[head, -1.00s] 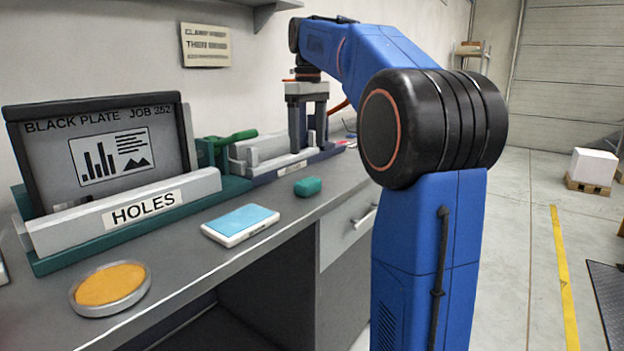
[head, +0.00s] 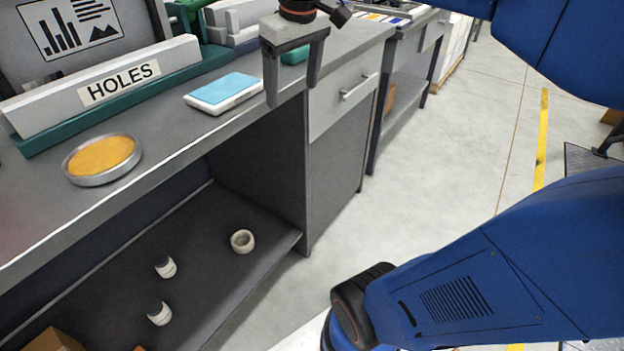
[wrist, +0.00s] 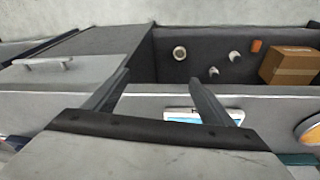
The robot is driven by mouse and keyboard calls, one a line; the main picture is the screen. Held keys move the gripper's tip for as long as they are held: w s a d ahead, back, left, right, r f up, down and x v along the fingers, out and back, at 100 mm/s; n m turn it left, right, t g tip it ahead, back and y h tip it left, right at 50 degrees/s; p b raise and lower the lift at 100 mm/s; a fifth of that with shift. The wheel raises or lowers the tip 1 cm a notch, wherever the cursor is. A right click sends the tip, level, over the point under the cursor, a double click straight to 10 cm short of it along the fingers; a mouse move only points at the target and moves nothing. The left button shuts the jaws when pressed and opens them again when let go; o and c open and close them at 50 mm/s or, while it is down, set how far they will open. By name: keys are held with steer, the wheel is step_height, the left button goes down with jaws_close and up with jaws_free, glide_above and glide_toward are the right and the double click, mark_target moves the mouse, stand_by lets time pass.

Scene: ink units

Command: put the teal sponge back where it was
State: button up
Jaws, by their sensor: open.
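The teal sponge (head: 295,55) lies on the grey bench top (head: 190,135), to the right of the blue-topped white pad (head: 224,92). It is partly hidden behind my gripper in the head view, and I cannot make it out in the wrist view. My gripper (head: 292,94) is open and empty, fingers pointing down, in front of the sponge near the bench's front edge. In the wrist view my gripper (wrist: 158,77) has its two fingers spread apart with nothing between them. The blue-topped pad also shows in the wrist view (wrist: 182,117), partly behind a finger.
A round dish with an orange pad (head: 101,157) and a plate stand marked HOLES (head: 100,88) are on the bench at left. The open lower shelf (head: 215,240) holds a ring (head: 242,241), small bottles (head: 159,313) and a cardboard box (wrist: 290,66). A drawer (head: 343,100) is at right.

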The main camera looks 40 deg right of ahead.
steer(key=s+a+f+m+t, duration=0.1)
steer(key=s+a+f, duration=0.3)
steer(key=s+f, duration=0.9)
step_height(320, 180, down, 4)
steer(key=shift+a+r+m+t, duration=0.1)
steer(key=shift+a+m+t, duration=0.1)
steer(key=shift+m+t, duration=0.25)
steer(key=shift+s+a, duration=0.1)
